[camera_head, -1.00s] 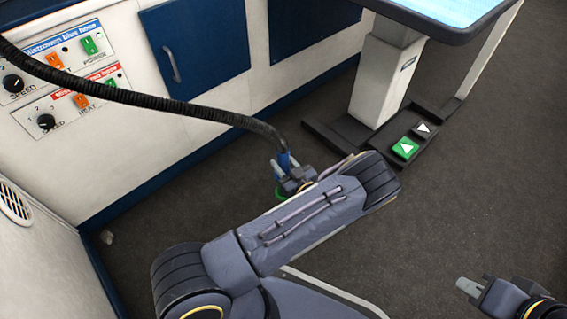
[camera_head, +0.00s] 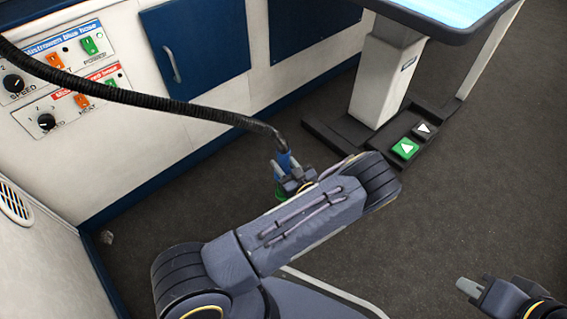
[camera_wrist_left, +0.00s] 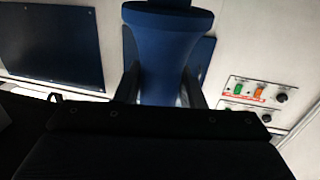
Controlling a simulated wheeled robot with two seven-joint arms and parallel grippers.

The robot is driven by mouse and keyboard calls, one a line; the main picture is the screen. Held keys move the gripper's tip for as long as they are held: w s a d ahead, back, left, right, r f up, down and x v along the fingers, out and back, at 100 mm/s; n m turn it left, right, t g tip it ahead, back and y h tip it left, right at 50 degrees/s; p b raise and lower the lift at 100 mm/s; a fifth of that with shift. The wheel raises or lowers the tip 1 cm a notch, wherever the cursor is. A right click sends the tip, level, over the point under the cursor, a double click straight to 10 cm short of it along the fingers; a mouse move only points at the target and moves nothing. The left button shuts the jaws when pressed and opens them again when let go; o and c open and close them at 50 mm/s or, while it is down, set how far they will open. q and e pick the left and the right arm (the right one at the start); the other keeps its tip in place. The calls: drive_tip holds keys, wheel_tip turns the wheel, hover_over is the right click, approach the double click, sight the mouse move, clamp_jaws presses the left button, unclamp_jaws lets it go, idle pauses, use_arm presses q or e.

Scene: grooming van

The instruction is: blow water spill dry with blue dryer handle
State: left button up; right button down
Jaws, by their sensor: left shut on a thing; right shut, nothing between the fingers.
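The blue dryer handle (camera_head: 284,160) hangs at the end of a black ribbed hose (camera_head: 150,102). My left gripper (camera_head: 283,172) is shut on this handle and holds it above the dark floor. The handle also fills the upper middle of the left wrist view (camera_wrist_left: 168,55), between the two fingers. A bit of green shows just below the gripper, mostly hidden by my left arm. My right gripper (camera_head: 472,288) is shut and empty at the lower right. I cannot make out a water spill on the floor; my left arm covers part of it.
A wall panel with speed knobs and orange and green switches (camera_head: 60,62) is at the upper left. A grooming table (camera_head: 440,12) stands at the upper right, with a pedal base (camera_head: 405,149). Floor at centre right is clear.

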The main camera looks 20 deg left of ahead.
use_arm(q)
drive_tip(key=shift+d+r, duration=0.1)
drive_tip(key=v, duration=1.1)
drive_tip(key=shift+w+d, duration=0.15)
drive_tip(key=shift+d, duration=0.05)
idle(0.3)
idle(1.7)
drive_tip(key=shift+s+a+p, duration=0.2)
drive_tip(key=shift+s+a, duration=0.1)
drive_tip(key=shift+s, duration=0.55)
drive_tip(key=shift+s+a+p, duration=0.2)
drive_tip(key=shift+s+a, duration=0.1)
drive_tip(key=shift+s, duration=0.6)
drive_tip(key=shift+r+p, duration=1.75)
drive_tip(key=shift+r, duration=0.7)
